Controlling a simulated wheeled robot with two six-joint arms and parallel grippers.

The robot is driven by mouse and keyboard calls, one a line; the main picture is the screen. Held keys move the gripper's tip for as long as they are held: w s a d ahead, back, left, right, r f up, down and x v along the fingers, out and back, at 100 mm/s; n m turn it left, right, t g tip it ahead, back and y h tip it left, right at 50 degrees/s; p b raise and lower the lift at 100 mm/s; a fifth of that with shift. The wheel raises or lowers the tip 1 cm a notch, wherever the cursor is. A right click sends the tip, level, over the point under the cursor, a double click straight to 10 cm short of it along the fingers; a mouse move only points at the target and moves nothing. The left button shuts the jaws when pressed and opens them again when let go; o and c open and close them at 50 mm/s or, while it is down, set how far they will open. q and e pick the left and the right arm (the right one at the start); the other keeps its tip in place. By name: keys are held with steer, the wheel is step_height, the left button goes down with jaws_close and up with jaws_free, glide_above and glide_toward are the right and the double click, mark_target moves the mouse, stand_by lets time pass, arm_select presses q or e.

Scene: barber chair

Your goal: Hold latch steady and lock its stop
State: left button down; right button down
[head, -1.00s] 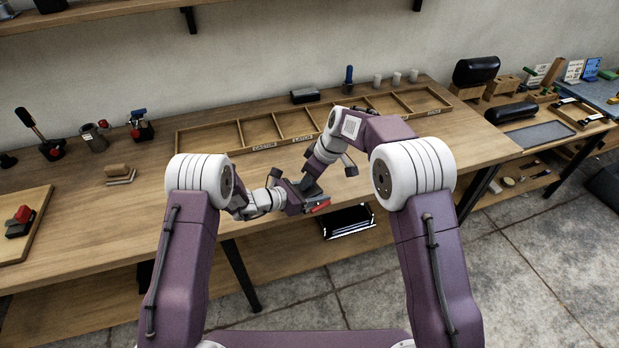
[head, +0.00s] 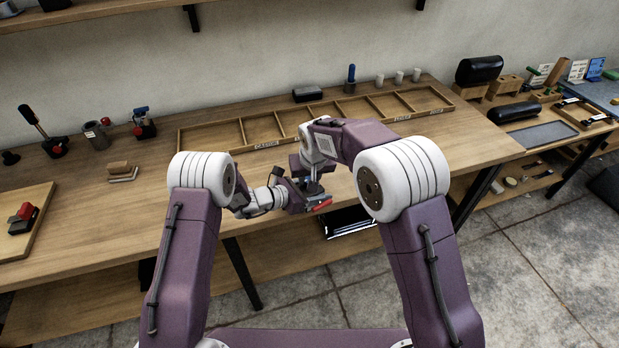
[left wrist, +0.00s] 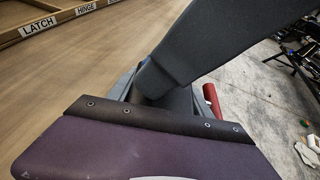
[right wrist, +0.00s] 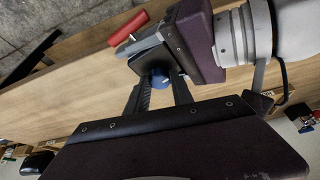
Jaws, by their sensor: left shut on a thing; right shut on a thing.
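The latch shows a red handle (head: 320,205) in the head view, held out over the bench's front edge. My left gripper (head: 308,197) is shut on the latch's grey body, which also shows in the right wrist view (right wrist: 143,47). My right gripper (right wrist: 161,90) comes down from above and is shut on a blue knob (right wrist: 160,78) at the latch, seemingly its stop. In the left wrist view a large dark grey finger crosses in front of the latch, leaving the red handle (left wrist: 213,101) visible. Whether the stop is locked cannot be seen.
A divided wooden tray (head: 205,139) with labelled compartments lies behind the grippers on the bench (head: 120,205). A small stacked block (head: 121,171) and a board with a red-and-black tool (head: 22,217) lie at left. A blue-handled tool (head: 351,76) stands at the back.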

steer(key=shift+m, duration=0.5)
steer(key=c, duration=1.1)
jaws_free()
